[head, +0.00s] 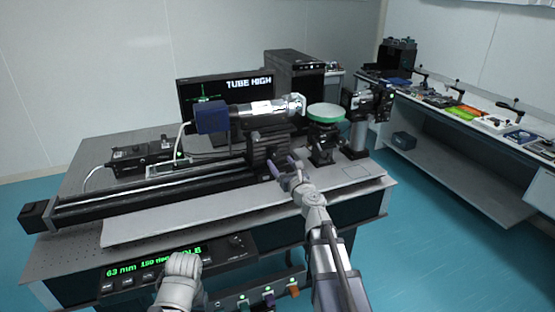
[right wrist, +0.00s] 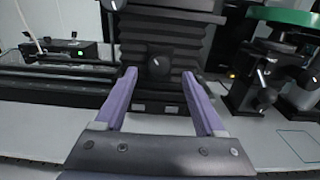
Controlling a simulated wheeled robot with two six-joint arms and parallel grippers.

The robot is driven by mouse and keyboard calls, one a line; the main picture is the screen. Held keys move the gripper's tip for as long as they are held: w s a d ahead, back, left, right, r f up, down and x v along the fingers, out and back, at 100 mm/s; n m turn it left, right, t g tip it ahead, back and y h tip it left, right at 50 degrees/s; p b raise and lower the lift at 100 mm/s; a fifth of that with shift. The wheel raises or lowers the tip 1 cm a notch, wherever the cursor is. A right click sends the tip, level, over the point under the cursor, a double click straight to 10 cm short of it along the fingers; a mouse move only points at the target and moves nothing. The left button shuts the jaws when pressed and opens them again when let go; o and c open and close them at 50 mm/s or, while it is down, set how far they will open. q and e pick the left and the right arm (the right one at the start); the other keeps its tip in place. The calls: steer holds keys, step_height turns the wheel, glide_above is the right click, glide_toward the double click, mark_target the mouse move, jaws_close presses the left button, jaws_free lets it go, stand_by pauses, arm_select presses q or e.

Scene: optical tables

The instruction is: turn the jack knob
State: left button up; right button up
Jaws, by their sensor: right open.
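The jack (head: 266,148) is a black bellows-sided stand under the silver and blue tube (head: 262,112). Its round black knob (right wrist: 158,66), with a white mark, faces me in the right wrist view. My right gripper (head: 280,163) is in front of the jack in the head view. In the right wrist view its purple fingers (right wrist: 159,76) are open and empty, one on each side of the knob's line. The knob appears beyond the fingertips; I cannot tell the exact gap. A grey part of my left arm shows at the bottom of the head view, without fingers visible.
The monitor (head: 225,95) reads "TUBE HIGH". A green-topped round stand (head: 326,112) is right of the jack, with its own dark knob (right wrist: 264,99) nearby. A long black rail (head: 150,190) runs left. A lit control panel (head: 150,268) is at the table's front.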

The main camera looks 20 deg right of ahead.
mark_target(276, 156)
steer(key=w, duration=0.3)
steer(key=shift+w+a, duration=0.1)
steer(key=shift+w, duration=0.25)
jaws_close()
